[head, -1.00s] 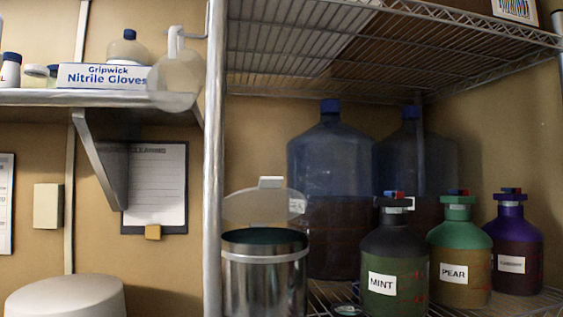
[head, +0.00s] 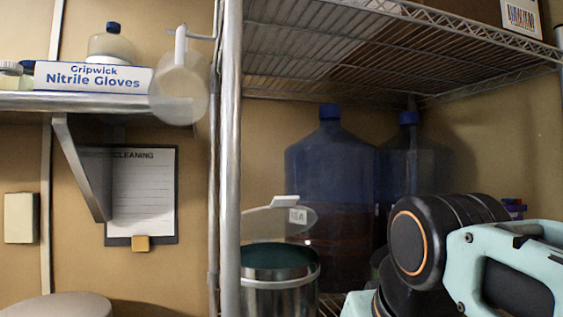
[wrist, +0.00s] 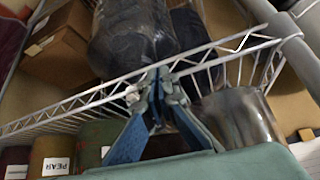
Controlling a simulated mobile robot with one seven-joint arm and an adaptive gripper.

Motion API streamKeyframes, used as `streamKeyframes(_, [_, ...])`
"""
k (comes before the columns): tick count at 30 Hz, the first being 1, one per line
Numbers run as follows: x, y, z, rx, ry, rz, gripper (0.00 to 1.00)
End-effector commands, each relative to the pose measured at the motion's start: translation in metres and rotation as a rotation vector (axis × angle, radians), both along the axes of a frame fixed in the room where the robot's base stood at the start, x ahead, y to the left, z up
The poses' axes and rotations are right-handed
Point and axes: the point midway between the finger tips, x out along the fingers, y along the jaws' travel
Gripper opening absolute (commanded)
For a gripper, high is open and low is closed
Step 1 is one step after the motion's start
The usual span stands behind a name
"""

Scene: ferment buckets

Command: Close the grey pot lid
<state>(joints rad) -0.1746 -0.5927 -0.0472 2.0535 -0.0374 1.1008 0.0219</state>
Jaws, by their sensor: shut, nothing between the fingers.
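The grey pot (head: 275,298) is a shiny steel cylinder with a dark green inside, low in the head view at the left end of the wire rack. Its translucent grey lid (head: 262,222) stands raised above the rim, tilted open, with a pale tab (head: 285,202) on top. In the wrist view the steel pot (wrist: 240,125) is right of my gripper (wrist: 155,82); I cannot make out the lid there. My gripper's blue fingers meet at the tips with nothing between them. In the head view my arm fills the lower right and the fingertips are not clear.
A large blue carboy (head: 325,165) stands behind the pot, another (head: 400,160) to its right. A steel post (head: 230,150) is close left of the pot. A wire shelf (head: 330,60) hangs overhead.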

Motion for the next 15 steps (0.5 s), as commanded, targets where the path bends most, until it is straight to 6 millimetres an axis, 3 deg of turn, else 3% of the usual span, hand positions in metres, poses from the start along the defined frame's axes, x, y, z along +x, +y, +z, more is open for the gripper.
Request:
streamKeyframes(1, [0.007, 0.005, 0.031, 0.003, -0.014, 0.015, 0.00])
streamKeyframes(9, [0.034, 0.033, 0.175, 0.011, -0.085, 0.087, 0.00])
streamKeyframes(15, [0.042, 0.055, 0.274, 0.021, -0.140, 0.132, 0.00])
